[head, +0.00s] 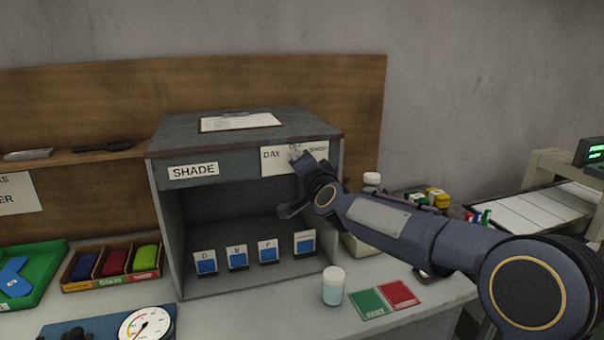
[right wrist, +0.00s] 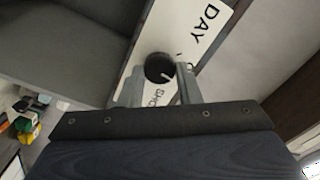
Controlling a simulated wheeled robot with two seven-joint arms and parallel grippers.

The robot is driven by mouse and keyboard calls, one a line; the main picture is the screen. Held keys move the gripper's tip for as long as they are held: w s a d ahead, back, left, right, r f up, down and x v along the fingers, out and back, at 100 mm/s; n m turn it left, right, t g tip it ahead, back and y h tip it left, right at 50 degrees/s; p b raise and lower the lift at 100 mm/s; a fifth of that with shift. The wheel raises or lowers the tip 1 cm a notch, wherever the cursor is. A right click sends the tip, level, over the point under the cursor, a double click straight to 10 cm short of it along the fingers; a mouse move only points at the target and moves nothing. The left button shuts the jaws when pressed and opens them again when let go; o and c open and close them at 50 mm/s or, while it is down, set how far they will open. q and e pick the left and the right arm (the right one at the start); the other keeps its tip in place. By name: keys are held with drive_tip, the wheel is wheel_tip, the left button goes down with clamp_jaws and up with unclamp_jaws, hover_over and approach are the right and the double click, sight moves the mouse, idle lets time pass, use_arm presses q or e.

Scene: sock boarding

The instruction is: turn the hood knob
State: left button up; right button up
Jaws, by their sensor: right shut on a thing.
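The hood (head: 240,130) is a grey open-front box marked SHADE, standing on the counter. A white label plate (head: 272,161) on its upper front edge reads DAY at left and a partly covered word at right. The dark round knob (right wrist: 159,67) sits on that plate in the right wrist view, with a small pale mark on it. My right gripper (right wrist: 160,85) is shut on the knob, one finger on each side. In the head view my gripper and wrist mostly hide the knob. I cannot tell exactly which setting it points to. My left gripper is not in view.
Several small cards (head: 237,257) stand inside the hood. A clipboard (head: 240,122) lies on top. A box of coloured rolls (head: 112,265) and a dial gauge (head: 146,325) are at the left.

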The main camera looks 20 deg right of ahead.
drive_tip(key=shift+f+m+b, duration=0.2)
drive_tip(key=shift+m+b, duration=1.35)
drive_tip(key=shift+m, duration=2.55)
drive_tip(key=o, duration=0.9)
drive_tip(key=shift+o, duration=0.2)
drive_tip(key=s, duration=0.7)
drive_tip(key=shift+s+d+b, duration=0.15)
drive_tip(key=shift+s+b, duration=0.25)
drive_tip(key=shift+b, duration=0.05)
drive_tip(key=shift+s, duration=0.1)
